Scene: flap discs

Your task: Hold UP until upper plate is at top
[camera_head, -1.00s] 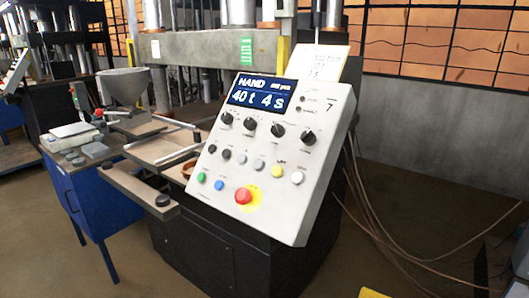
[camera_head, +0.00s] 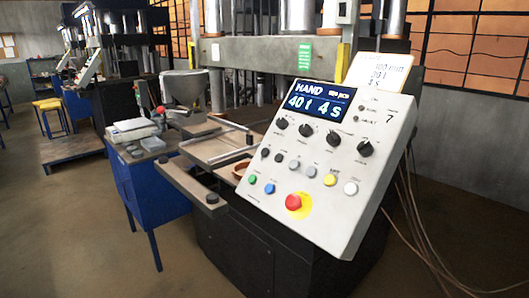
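The press's control panel (camera_head: 325,160) is tilted and light grey. Its display (camera_head: 320,98) reads HAND, 40 t and 4 s. Below the display are several black knobs and coloured buttons: green (camera_head: 252,180), blue (camera_head: 269,188), yellow (camera_head: 330,180), white (camera_head: 351,188), and a red mushroom button (camera_head: 293,202). The button labels are too small to read, so I cannot tell which is UP. Behind the panel is the press's grey crossbeam (camera_head: 265,50) with metal columns; I cannot tell if it is the upper plate. Neither of my grippers shows.
A blue cabinet (camera_head: 150,195) at left carries a scale (camera_head: 135,130) and small items. A metal hopper (camera_head: 185,88) stands behind it. A flat arm with a black knob (camera_head: 211,198) juts out before the press. Cables (camera_head: 415,215) hang at right. The floor at front left is clear.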

